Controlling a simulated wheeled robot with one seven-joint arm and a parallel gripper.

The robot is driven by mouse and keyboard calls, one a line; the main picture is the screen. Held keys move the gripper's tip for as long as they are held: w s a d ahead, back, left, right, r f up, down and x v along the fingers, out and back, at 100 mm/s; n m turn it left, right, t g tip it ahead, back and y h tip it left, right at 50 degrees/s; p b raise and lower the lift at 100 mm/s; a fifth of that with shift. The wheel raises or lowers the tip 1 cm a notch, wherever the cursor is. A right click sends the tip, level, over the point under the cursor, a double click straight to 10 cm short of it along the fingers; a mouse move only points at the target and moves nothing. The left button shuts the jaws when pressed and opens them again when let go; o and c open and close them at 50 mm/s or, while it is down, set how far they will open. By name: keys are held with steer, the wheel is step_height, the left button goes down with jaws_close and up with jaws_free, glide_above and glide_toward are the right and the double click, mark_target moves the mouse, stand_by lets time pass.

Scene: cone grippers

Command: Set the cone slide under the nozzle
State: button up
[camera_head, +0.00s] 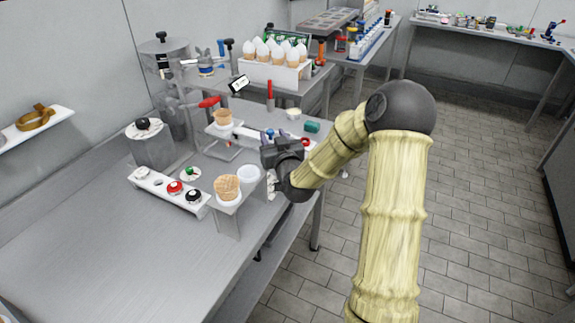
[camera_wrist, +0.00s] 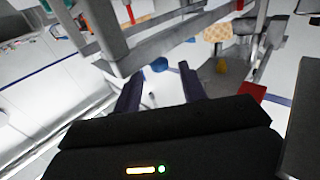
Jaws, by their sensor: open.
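A waffle cone (camera_head: 222,117) sits upright in a small white holder (camera_head: 228,133) at mid-table, which looks like the cone slide. A red lever (camera_head: 209,101) is beside it. The cone also shows in the wrist view (camera_wrist: 217,32), its tip hanging below a plate. A blue knob (camera_wrist: 159,64) lies just beyond my fingertips in the wrist view, roughly between them. My gripper (camera_wrist: 158,82) is open and empty. In the head view my gripper (camera_head: 268,140) is right of the cone holder and low over the table. I cannot make out the nozzle for certain.
Another waffle cone (camera_head: 227,187) and a white cup (camera_head: 249,178) stand in a front holder. A white rack (camera_head: 162,190) with several knobs is left of it. A green item (camera_head: 312,127) lies right. A box of cones (camera_head: 272,75) stands behind. The front left table (camera_head: 120,245) is clear.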

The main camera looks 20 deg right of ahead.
steer(key=s+b, duration=0.4)
steer(key=s, duration=0.7)
steer(key=shift+b, duration=0.4)
steer(key=shift+s+d+b, duration=0.15)
steer(key=shift+s+b, duration=0.1)
steer(key=shift+b, duration=0.6)
steer(key=s+b, duration=0.2)
steer(key=b, duration=0.4)
steer(key=shift+s, duration=0.1)
